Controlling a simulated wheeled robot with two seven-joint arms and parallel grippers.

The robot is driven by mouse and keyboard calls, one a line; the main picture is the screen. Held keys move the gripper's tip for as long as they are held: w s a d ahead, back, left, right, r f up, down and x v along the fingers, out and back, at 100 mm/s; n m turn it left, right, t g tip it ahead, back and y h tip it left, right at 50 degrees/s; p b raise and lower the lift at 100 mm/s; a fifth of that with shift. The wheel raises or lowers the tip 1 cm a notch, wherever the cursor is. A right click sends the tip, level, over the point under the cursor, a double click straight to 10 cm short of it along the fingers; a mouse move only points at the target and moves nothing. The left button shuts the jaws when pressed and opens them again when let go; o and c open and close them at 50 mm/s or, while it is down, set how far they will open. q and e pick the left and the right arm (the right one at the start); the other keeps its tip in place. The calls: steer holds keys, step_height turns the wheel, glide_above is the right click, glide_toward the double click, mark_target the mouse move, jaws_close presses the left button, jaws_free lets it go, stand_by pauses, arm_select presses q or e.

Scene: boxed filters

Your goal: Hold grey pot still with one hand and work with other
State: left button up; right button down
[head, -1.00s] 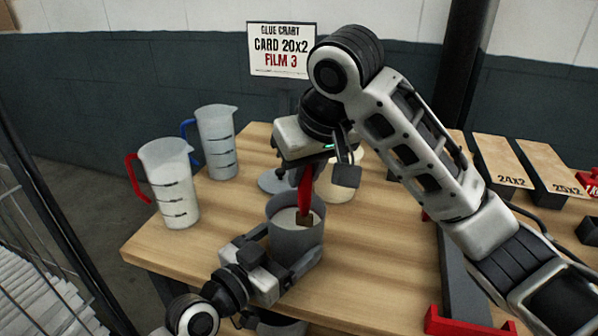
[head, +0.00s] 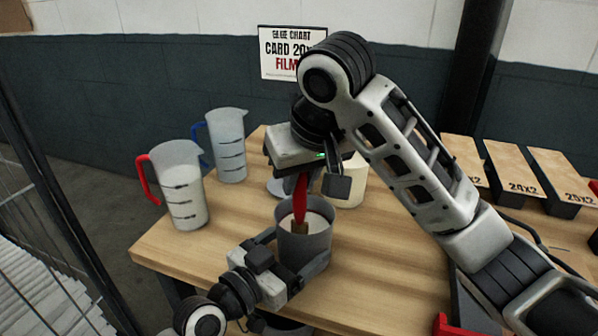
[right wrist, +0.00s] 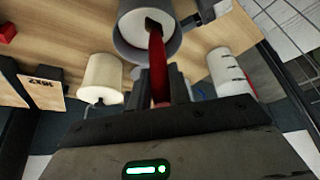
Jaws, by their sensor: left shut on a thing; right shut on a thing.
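The grey pot (head: 304,246) stands upright near the table's front edge with pale stuff inside. It also shows in the right wrist view (right wrist: 124,35). My left gripper (head: 300,268) is shut on the pot from the front, low on its wall. My right gripper (head: 303,186) is above the pot, shut on a red-handled brush (head: 300,204). The brush points down, with its brown lower end inside the pot. In the right wrist view the red handle (right wrist: 158,70) runs from the jaws into the pot. The brush's tip is hidden in the pot.
A red-handled jug (head: 183,190) with white contents and a blue-handled jug (head: 228,150) stand at left. A cream cylinder (head: 348,185) is behind the pot. The table's front left is clear.

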steer(key=shift+w+d, duration=0.4)
steer(key=shift+w, duration=0.15)
step_height(320, 180, up, 9)
steer(key=shift+f, duration=0.2)
stand_by(0.9)
stand_by(0.8)
steer(key=shift+r, duration=3)
